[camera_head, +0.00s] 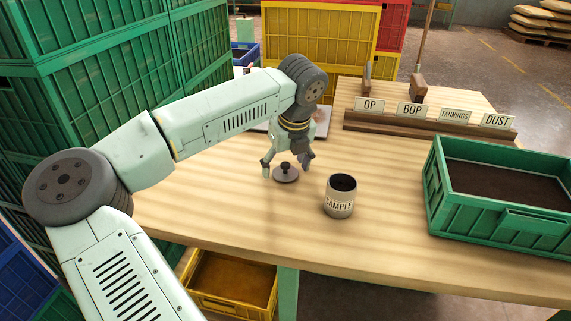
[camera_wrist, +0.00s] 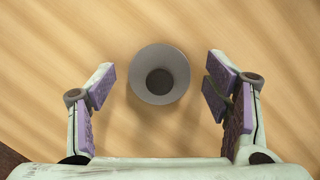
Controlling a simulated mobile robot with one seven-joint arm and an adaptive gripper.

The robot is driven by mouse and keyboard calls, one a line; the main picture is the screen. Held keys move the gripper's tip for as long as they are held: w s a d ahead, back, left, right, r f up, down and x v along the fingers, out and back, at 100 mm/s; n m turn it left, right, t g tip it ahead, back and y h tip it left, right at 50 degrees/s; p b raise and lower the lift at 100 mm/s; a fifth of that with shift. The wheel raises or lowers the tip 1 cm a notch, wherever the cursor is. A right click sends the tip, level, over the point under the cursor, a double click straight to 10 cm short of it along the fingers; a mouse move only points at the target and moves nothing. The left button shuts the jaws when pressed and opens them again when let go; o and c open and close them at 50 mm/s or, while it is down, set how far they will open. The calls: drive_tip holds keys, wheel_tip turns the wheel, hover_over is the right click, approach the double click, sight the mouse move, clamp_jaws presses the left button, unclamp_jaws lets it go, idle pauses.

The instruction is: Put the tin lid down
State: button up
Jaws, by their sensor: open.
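The tin lid (camera_head: 286,175) is a dark grey disc with a knob. It lies flat on the wooden table (camera_head: 230,215), left of the open tin. In the wrist view the lid (camera_wrist: 145,92) is a round grey disc with a dark centre. My gripper (camera_head: 286,163) is open just above and around the lid. In the wrist view my gripper's fingers (camera_wrist: 162,84) are spread, with a gap on both sides of the lid. The tin (camera_head: 340,207), labelled SAMPLE, stands upright and uncovered with dark contents.
A green crate (camera_head: 500,232) of dark material stands at the right. A wooden rack (camera_head: 435,125) with signs OP, BOP, FANNINGS and DUST is at the back. A pale tray (camera_head: 320,122) lies behind my gripper. Bare table lies in front.

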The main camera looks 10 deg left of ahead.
drive_tip(key=shift+r+p, duration=0.2)
drive_tip(key=shift+p, duration=0.1)
drive_tip(key=b+v, duration=0.1)
drive_tip(key=v, duration=1.1)
drive_tip(key=shift+b, duration=0.35)
drive_tip(key=shift+f, duration=0.1)
